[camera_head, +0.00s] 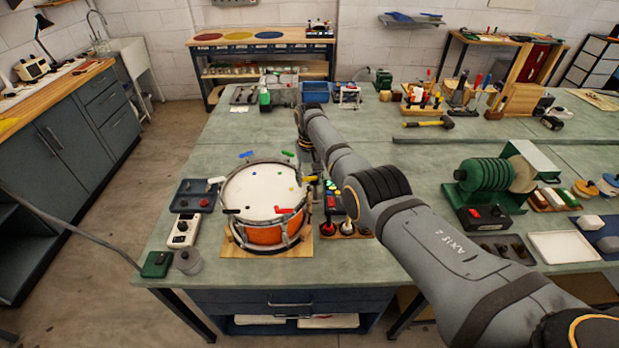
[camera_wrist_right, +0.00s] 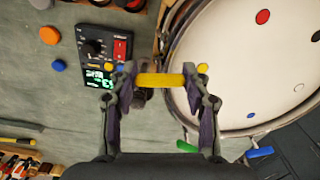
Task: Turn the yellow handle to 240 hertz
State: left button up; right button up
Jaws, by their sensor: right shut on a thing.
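The drum (camera_head: 264,202) stands on a wooden board, its white head (camera_wrist_right: 245,65) ringed by coloured tuning handles. The yellow handle (camera_wrist_right: 160,80) lies crosswise between the fingers of my right gripper (camera_wrist_right: 162,84) at the drum's rim, and the fingers are shut on it. In the head view my right gripper (camera_head: 309,178) reaches down at the drum's right edge and hides most of that handle. A dark meter box (camera_wrist_right: 104,50) with a knob and red switch sits beside the drum. Its green display (camera_wrist_right: 98,80) is lit, but I cannot read it surely. My left gripper is out of view.
Green (camera_wrist_right: 186,147) and blue (camera_wrist_right: 260,152) handles sit close by on the rim. Red (camera_head: 283,210) and black (camera_head: 231,211) handles are at the near side. A beige device (camera_head: 184,231) stands left of the drum.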

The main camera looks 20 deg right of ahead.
aim_at(310, 177)
jog(key=o, duration=1.2)
jog(key=shift+c, duration=0.2)
jog(key=shift+r, duration=0.15)
notch_tip(310, 177, up, 12)
